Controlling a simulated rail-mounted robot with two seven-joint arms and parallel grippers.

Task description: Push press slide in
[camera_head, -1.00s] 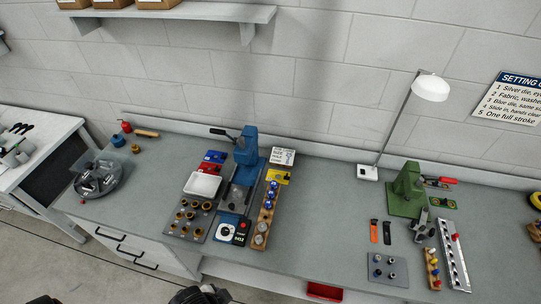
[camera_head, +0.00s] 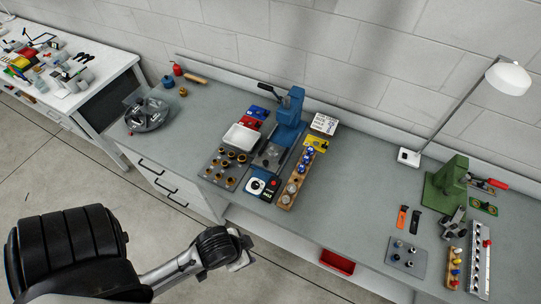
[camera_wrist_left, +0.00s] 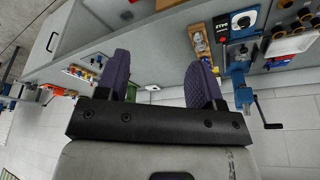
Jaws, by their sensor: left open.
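The blue press (camera_head: 290,112) stands upright on the bench, with a black lever at its top left. Its slide (camera_head: 270,155) appears as a dark grey plate in front of the press column; how far in it sits is hard to tell. My left gripper (camera_head: 240,250) is over the floor in front of the bench, below and left of the press, touching nothing. In the left wrist view my left gripper (camera_wrist_left: 161,85) shows two purple fingers wide apart and empty. The blue press (camera_wrist_left: 240,82) shows to their right there. My right gripper is in neither view.
A white tray (camera_head: 242,136), a plate of brass parts (camera_head: 226,168), a white-dial control box (camera_head: 262,187) and a wooden rack (camera_head: 297,180) crowd around the press. A green press (camera_head: 447,180) and lamp (camera_head: 508,78) stand at right. Bare bench lies between the presses.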

